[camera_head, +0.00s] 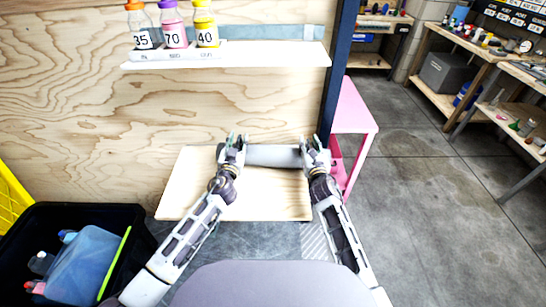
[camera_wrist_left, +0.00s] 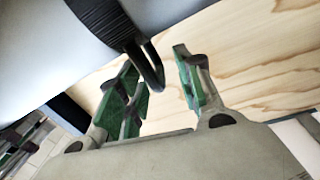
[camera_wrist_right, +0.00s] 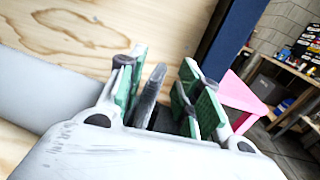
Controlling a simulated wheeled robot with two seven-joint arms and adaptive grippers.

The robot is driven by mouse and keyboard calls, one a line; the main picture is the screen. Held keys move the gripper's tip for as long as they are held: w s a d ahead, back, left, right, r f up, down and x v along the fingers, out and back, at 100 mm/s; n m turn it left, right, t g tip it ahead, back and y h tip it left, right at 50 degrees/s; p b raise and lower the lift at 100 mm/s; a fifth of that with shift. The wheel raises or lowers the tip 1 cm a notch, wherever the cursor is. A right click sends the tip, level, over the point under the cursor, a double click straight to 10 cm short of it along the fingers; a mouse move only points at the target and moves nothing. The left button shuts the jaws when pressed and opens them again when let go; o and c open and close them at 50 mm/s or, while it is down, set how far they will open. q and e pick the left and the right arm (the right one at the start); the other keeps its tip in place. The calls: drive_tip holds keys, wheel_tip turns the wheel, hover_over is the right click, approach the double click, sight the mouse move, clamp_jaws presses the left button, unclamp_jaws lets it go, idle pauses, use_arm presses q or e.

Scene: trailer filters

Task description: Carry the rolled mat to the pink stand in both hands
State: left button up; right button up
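The rolled grey mat (camera_head: 273,155) lies across the far part of a pale wooden board, between my two grippers. A dark loop handle (camera_wrist_left: 153,68) on it shows in the left wrist view. My left gripper (camera_head: 236,141) is open at the mat's left end, its green-padded fingers on either side of the loop, with gaps. My right gripper (camera_head: 315,144) is open at the right end. In the right wrist view a dark handle (camera_wrist_right: 152,92) stands between its fingers, nearer the left one. The pink stand (camera_head: 355,108) is to the right, beyond a dark blue post, partly hidden.
A white shelf (camera_head: 260,56) with numbered bottles hangs above the wooden board (camera_head: 180,195). The dark blue post (camera_head: 338,75) stands between the mat and the stand. A black crate (camera_head: 60,222) of bottles is at left. Floor right of the stand is clear; workbenches stand beyond.

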use_arm(q)
drive_tip(key=shift+w, duration=0.15)
use_arm(e)
drive_tip(key=shift+w, duration=0.15)
use_arm(q)
drive_tip(key=shift+c, duration=0.2)
use_arm(e)
drive_tip(key=shift+c, duration=0.2)
use_arm(q)
drive_tip(key=c, duration=0.7)
use_arm(e)
drive_tip(key=c, duration=0.7)
use_arm(q)
clamp_jaws()
use_arm(e)
clamp_jaws()
